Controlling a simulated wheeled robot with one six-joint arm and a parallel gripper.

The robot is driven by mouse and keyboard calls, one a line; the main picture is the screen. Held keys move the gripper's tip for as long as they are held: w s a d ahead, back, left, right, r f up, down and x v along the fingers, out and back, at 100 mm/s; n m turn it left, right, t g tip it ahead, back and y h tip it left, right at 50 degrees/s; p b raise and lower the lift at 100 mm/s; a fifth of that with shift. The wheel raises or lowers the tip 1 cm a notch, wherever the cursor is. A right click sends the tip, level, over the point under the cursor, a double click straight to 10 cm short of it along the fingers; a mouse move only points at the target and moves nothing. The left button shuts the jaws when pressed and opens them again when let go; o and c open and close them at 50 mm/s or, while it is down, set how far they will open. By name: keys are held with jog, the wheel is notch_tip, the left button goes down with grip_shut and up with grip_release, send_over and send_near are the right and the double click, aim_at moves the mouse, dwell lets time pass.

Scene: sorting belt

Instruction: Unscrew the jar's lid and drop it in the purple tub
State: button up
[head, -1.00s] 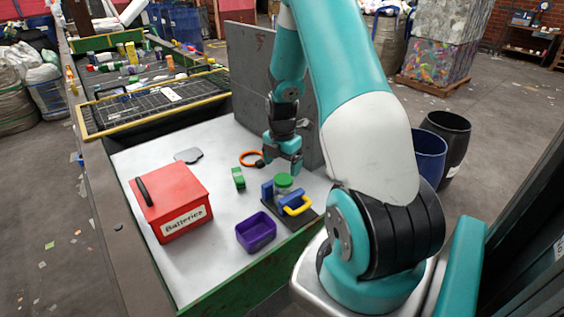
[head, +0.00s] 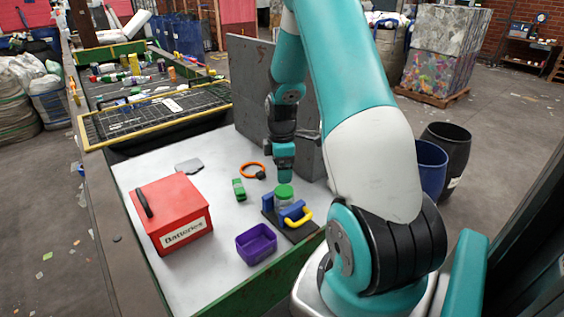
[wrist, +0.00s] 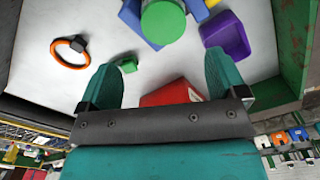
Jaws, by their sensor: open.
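The jar (head: 284,200) stands upright in a blue clamp (head: 268,197) with a yellow handle, on a dark base plate. Its green lid (head: 284,191) is on top; the lid also shows at the top of the wrist view (wrist: 163,22). My gripper (head: 284,178) hangs just above the lid in the head view, apart from it as far as I can tell. In the wrist view my gripper (wrist: 164,80) has its two teal fingers spread with nothing between them. The purple tub (head: 256,244) sits in front of the clamp, to its left, and looks empty.
A red batteries box (head: 172,213) stands at the left. A green block (head: 238,190), an orange ring (head: 252,170) and a grey flat piece (head: 189,165) lie on the white table (head: 205,262). A grey panel (head: 250,85) rises behind my gripper.

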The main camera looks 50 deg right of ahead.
aim_at(281, 192)
notch_tip(281, 192, up, 10)
jog(key=a+n+b, duration=0.1)
jog(key=n+b, duration=0.2)
jog(key=n, duration=0.3)
jog(key=f, duration=0.5)
jog(key=f+p, duration=0.1)
jog(key=f, duration=0.5)
jog(key=f+p, duration=0.1)
jog(key=f, duration=0.5)
jog(key=shift+s+f, duration=0.15)
jog(key=shift+s, duration=0.15)
jog(key=c, duration=1)
